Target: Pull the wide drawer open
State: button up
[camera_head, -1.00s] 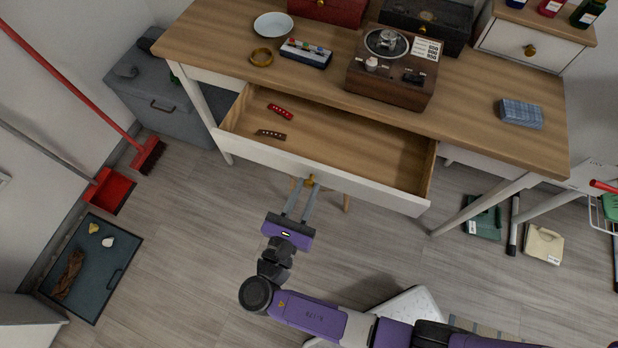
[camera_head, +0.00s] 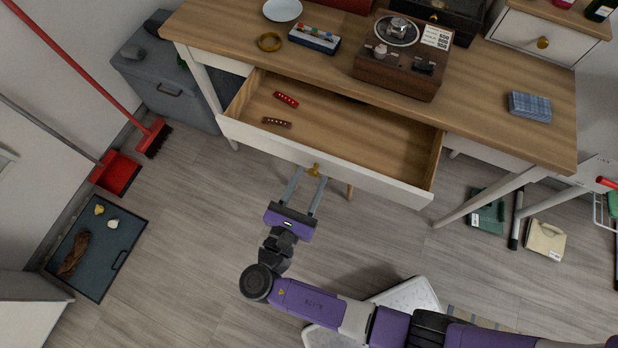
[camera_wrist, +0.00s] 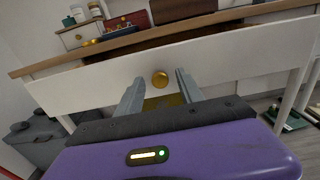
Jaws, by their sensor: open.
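The wide drawer (camera_head: 330,165) under the wooden desk stands pulled out, its inside showing. Its white front carries a small brass knob (camera_head: 313,170), which also shows in the wrist view (camera_wrist: 160,79). Inside lie a red piece (camera_head: 287,99) and a brown piece (camera_head: 276,122), both with small holes. My gripper (camera_head: 307,178) is open in front of the drawer. Its two fingers are spread, with the knob between and just beyond their tips in the wrist view. The fingers look apart from the knob.
A dark tray (camera_head: 95,245), red dustpan (camera_head: 116,173) and grey box (camera_head: 165,90) stand at left. Floor before the drawer is clear.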

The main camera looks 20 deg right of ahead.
jog(key=v, duration=0.7)
jog(key=shift+s+a, duration=0.2)
